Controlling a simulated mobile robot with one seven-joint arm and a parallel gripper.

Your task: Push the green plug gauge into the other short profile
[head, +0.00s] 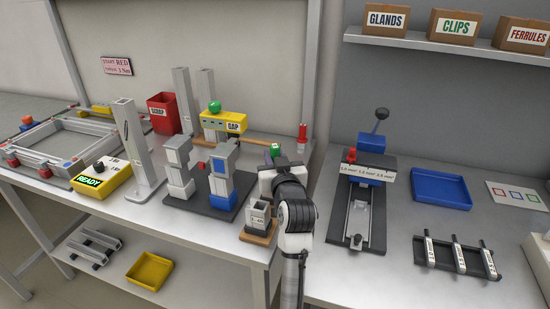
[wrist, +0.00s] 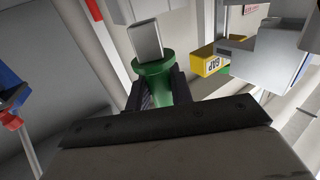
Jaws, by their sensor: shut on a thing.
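My gripper (head: 277,162) is shut on the green plug gauge (head: 276,149), raised above the bench front. In the wrist view the gauge's green collar (wrist: 156,80) sits between the two dark fingers (wrist: 160,92), and its grey square end (wrist: 145,40) points away from my gripper. Two grey upright blocks stand on a dark base plate left of my gripper: a left one (head: 178,160) and a right one (head: 222,158) with blue parts. Which piece is the other short profile I cannot tell. The gauge touches neither block.
A yellow GAP box (head: 222,122) with a green dome stands behind the right block. A small grey socket on a wooden base (head: 258,218) is just below my gripper. A tall profile (head: 137,145) stands left. A blue lever press (head: 370,175) stands right.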

